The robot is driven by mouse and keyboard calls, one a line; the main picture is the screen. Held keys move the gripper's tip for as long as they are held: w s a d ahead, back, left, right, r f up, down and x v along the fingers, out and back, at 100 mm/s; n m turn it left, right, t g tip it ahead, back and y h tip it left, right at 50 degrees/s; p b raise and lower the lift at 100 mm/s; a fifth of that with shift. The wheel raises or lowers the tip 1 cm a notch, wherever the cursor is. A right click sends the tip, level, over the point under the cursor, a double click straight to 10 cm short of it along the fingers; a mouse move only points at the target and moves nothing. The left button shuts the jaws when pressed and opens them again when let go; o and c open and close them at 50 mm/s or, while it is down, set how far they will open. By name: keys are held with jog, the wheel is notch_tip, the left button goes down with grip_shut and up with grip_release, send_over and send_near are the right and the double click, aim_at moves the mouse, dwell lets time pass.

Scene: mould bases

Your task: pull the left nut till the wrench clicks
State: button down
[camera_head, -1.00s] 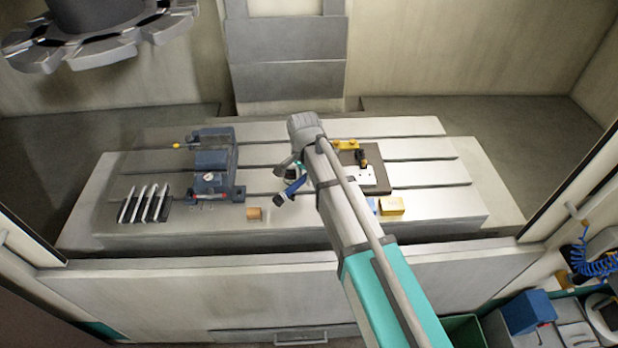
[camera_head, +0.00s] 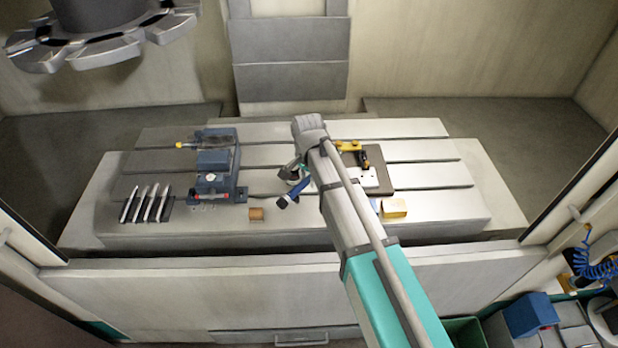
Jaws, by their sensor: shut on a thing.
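My gripper (camera_head: 291,173) is small in the head view, at the left side of my arm's end, low over the slotted machine table (camera_head: 280,222). It is shut on a blue-handled tool (camera_head: 291,195), which looks like the wrench. The handle slants down to the front left. The wrench's head is hidden behind my arm and gripper, so I cannot tell whether it sits on a nut. The left nut cannot be made out. A dark base plate (camera_head: 383,181) with a yellow clamp (camera_head: 350,146) shows just right of my arm and is partly hidden by it.
A blue vise (camera_head: 213,172) stands on the table left of my gripper. A small orange-brown block (camera_head: 256,214) lies near the front edge, and a yellow box (camera_head: 394,207) stands right of my arm.

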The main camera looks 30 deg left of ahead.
jog(key=shift+d, duration=0.3)
jog(key=shift+s+d+n, duration=0.1)
jog(key=shift+d+n, duration=1.6)
jog(key=shift+d, duration=0.55)
jog(key=shift+w+d+n, duration=0.2)
jog(key=shift+d+n, duration=0.5)
jog(key=shift+d, duration=0.05)
jog(key=shift+w+d+n, duration=0.2)
jog(key=shift+d+n, duration=0.5)
jog(key=shift+d, duration=0.05)
jog(key=shift+s+a+m, duration=0.2)
jog(key=shift+a+m, duration=0.2)
jog(key=shift+a, duration=0.1)
jog(key=shift+s+a+m, duration=0.15)
jog(key=shift+a+m, duration=0.25)
jog(key=shift+a, duration=0.1)
jog(key=shift+s+a+m, duration=0.1)
jog(key=shift+a+m, duration=0.7)
jog(key=shift+a, duration=0.35)
dwell(0.4)
